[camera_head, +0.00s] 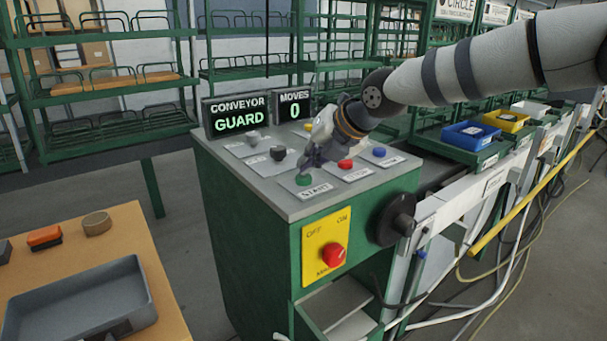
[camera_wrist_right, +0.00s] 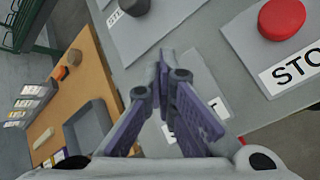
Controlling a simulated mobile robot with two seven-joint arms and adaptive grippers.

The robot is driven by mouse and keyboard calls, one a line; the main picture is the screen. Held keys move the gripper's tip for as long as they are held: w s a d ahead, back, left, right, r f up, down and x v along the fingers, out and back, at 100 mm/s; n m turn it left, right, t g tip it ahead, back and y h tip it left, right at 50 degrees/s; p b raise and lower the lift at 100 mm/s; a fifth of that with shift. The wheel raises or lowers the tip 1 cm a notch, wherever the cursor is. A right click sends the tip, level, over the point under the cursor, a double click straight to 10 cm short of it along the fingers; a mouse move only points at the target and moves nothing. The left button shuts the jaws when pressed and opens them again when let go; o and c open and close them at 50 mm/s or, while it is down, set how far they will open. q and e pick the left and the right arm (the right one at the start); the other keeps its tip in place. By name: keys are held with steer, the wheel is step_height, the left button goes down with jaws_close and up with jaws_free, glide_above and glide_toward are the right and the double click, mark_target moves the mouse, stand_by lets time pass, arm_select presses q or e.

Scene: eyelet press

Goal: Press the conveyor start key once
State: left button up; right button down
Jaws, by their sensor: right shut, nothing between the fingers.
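The green start key (camera_head: 303,180) is on the grey sloped top of the control console (camera_head: 278,203), behind its START label. My right gripper (camera_head: 306,170) is shut and empty, pointing down just above or at the green key; I cannot tell whether it touches. In the wrist view its closed fingers (camera_wrist_right: 163,62) cover the key and part of the START label. The red stop key (camera_head: 345,164) is to the right; it also shows in the wrist view (camera_wrist_right: 282,18). The display (camera_head: 237,114) reads CONVEYOR GUARD. My left gripper is not in view.
A blue key (camera_head: 379,152) and dark knobs (camera_head: 278,153) share the panel. The MOVES display (camera_head: 293,106) reads 0. A red rotary switch (camera_head: 334,255) and black handwheel (camera_head: 396,220) are on the console's sides. A table with a grey tray (camera_head: 80,300) stands left; bins (camera_head: 470,134) are right.

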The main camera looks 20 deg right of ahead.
steer(key=shift+r, duration=0.75)
steer(key=shift+r, duration=2.55)
steer(key=shift+f, duration=0.1)
